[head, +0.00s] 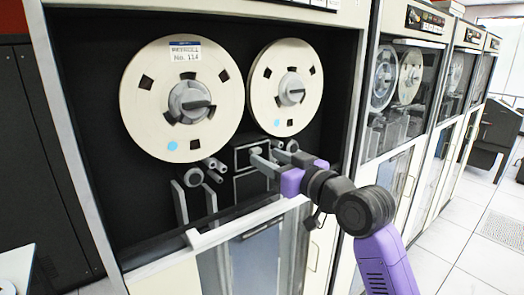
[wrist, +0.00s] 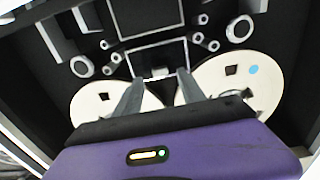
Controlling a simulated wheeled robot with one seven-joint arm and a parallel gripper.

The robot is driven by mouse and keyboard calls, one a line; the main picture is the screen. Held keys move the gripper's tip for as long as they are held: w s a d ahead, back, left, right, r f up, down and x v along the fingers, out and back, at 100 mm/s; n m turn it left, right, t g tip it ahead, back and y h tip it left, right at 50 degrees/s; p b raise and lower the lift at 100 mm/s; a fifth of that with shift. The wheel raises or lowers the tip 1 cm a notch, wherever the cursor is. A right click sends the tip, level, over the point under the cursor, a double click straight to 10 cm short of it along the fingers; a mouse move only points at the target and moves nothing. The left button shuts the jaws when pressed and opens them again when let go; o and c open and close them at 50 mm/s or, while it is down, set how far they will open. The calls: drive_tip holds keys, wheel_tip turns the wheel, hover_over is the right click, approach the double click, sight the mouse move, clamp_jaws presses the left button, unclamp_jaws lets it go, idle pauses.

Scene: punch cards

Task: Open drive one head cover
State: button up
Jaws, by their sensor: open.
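The front tape drive has a dark square head cover with a light outline, below and between its two reels; it shows in the head view (head: 243,157) and in the wrist view (wrist: 157,57). My gripper (head: 266,152) is in front of the cover's right part in the head view and hides some of it. In the wrist view my gripper (wrist: 161,76) has its two grey fingers apart, with nothing held between them. The fingertips are close to the cover's edge; I cannot tell whether they touch it.
The left reel (head: 160,110), labelled No. 114, and the right reel (head: 264,92) are above the cover. Rollers (head: 193,177) stick out beside it. A second outlined panel (head: 256,188) is below. More tape drives (head: 398,125) stand to the right, with open floor before them.

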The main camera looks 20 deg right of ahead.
sight(258, 153)
drive_tip(key=shift+p+x, duration=0.35)
drive_tip(key=shift+x, duration=1.3)
clamp_jaws()
drive_tip(key=shift+f+b, duration=0.2)
drive_tip(key=shift+b, duration=0.25)
